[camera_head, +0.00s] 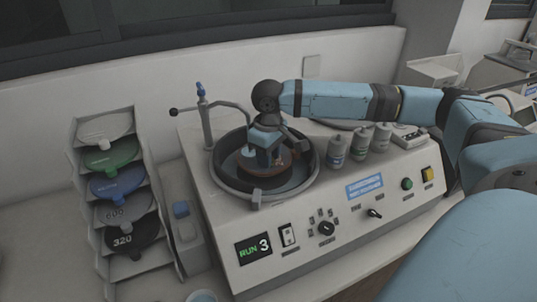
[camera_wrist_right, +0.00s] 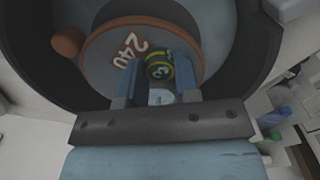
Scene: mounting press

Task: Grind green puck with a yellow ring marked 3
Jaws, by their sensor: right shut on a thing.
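The grinding machine (camera_head: 330,205) has a dark round bowl (camera_head: 230,190) at its left, with a brown disc (camera_head: 262,171) inside. In the right wrist view the disc (camera_wrist_right: 98,62) is marked 240. The green puck with yellow bands (camera_wrist_right: 160,63) is on the disc, between my right gripper's fingers. A 3 seems to show on its side. My right gripper (camera_wrist_right: 158,80) points down into the bowl and is shut on the puck; it also shows in the head view (camera_head: 268,160), where it hides the puck. My left gripper is out of view. The display (camera_head: 254,248) reads RUN 3.
A rack (camera_head: 100,235) of coloured discs, some marked 600 and 320, stands left of the machine. A tap (camera_head: 205,115) with a side lever rises behind the bowl. Several grey bottles (camera_head: 337,150) stand on the machine's top, right of the bowl, below my right arm.

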